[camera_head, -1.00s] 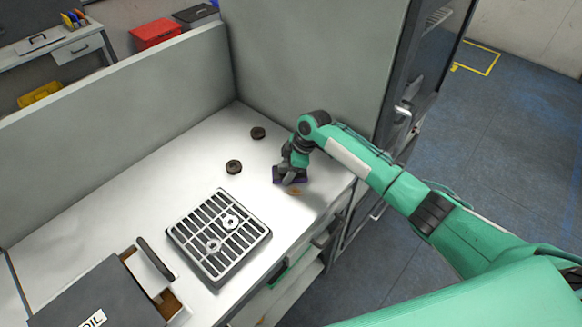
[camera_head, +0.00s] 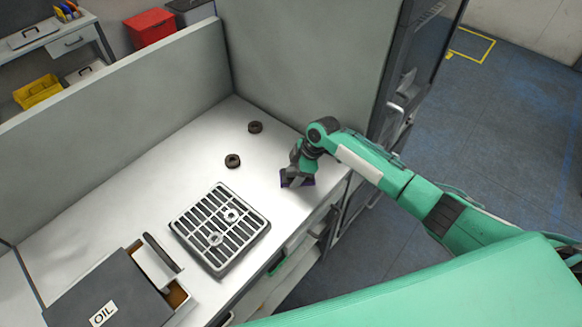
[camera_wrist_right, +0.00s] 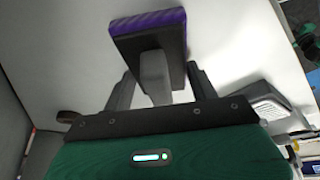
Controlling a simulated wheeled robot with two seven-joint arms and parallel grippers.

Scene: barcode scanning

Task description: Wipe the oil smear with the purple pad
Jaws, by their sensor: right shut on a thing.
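The purple pad (camera_head: 307,182) is at the right end of the white worktop, near its front edge. My right gripper (camera_head: 296,168) is shut on it from above and mostly covers it in the head view. In the right wrist view the pad (camera_wrist_right: 148,22) has a purple face layer and dark backing, with a grey handle between my fingers. The pad appears to be at the worktop surface; exact contact is hard to tell. No oil smear shows now; the spot around the pad is partly hidden by the gripper. My left gripper is not in view.
A metal grate tray (camera_head: 220,228) with two rings on it sits mid-worktop. Two dark round pieces (camera_head: 233,161) (camera_head: 255,127) lie behind it. A grey box marked OIL (camera_head: 103,313) is front left. Grey panels border the back and right.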

